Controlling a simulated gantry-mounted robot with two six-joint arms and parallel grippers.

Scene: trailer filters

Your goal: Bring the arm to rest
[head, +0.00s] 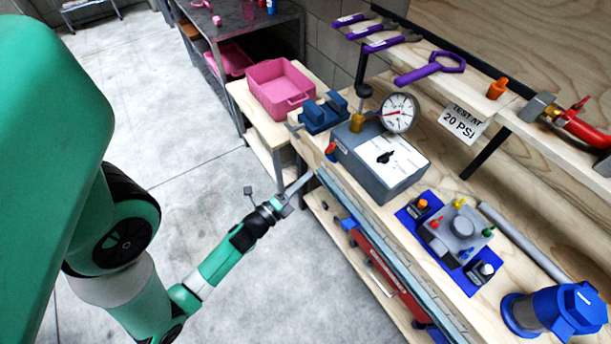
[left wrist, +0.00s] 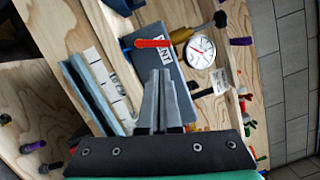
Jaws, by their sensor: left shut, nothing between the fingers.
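My left arm comes in from the left in the head view. The gauge also shows in the left wrist view (left wrist: 200,52). My right gripper is not in view.
A pink bin (head: 281,88) stands on the side table. A blue mat (head: 410,222) bears a grey block with coloured fittings. A blue-lidded canister (head: 556,312) stands at the lower right. Purple wrenches (head: 430,69) lie on the shelf. The concrete floor (head: 200,150) is open left of the bench.

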